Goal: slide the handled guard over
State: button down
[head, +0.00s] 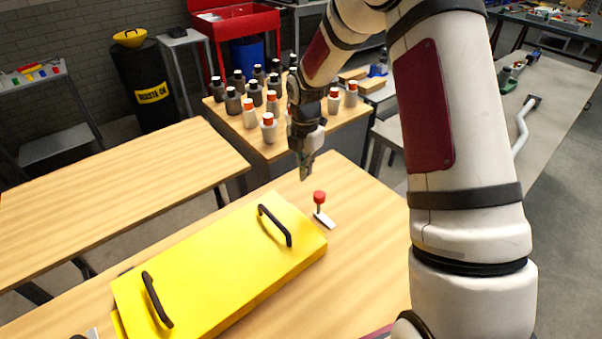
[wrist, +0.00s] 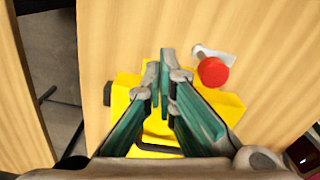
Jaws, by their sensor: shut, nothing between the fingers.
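The yellow guard (head: 215,262) lies on the wooden table, with two black handles, one near its left end (head: 156,300) and one near its right end (head: 275,226). In the wrist view part of the yellow guard (wrist: 127,84) shows behind my fingers, with a black handle (wrist: 160,149) low in the picture. My gripper (head: 305,175) is above the table, past the guard's right end and apart from it. Its fingers (wrist: 166,55) are closed together and empty. The guard's far part is hidden in the wrist view by my gripper.
A red-knobbed lever on a pale plate (head: 319,200) stands on the table just right of the guard, close to my gripper. Several bottles (head: 268,128) crowd a table behind. Another wooden table (head: 110,190) is at left. Bare tabletop (head: 365,225) lies right of the lever.

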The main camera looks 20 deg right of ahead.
notch_tip(320, 180, down, 8)
jog(key=shift+s+f+p, duration=0.1)
jog(key=shift+f+p, duration=0.05)
jog(key=shift+p, duration=0.35)
jog(key=shift+s+a+r+p, duration=0.15)
jog(key=shift+s+a+p, duration=0.2)
jog(key=shift+a, duration=0.25)
jog(key=shift+s+a+r+p, duration=0.1)
jog(key=shift+s+a+p, duration=0.15)
jog(key=shift+s+a, duration=0.25)
jog(key=shift+s+a+f, duration=0.15)
jog(key=shift+a, duration=0.45)
jog(key=shift+s+a, duration=0.5)
jog(key=shift+a, duration=0.4)
